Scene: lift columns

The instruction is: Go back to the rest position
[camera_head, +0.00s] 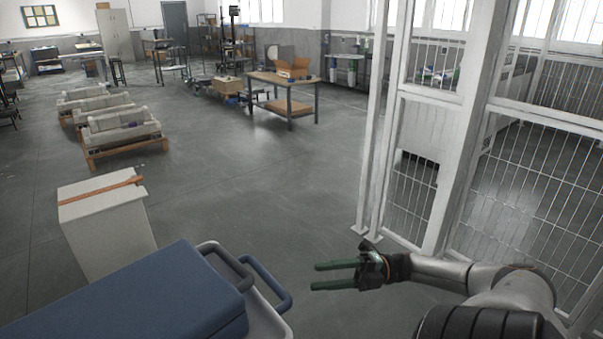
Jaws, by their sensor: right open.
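My right gripper (335,275) comes in from the lower right, with its two dark green fingers pointing left. It is open and empty, held above the grey floor. It is to the right of a blue-topped cart (150,295) with a looped handle, and apart from it. My left gripper does not show.
A white mesh fence (455,140) stands close on the right, behind my right arm. Grey column-like pieces on wooden cradles (122,130) lie farther back. A wooden workbench (282,95) bears a cardboard box. The middle floor is clear.

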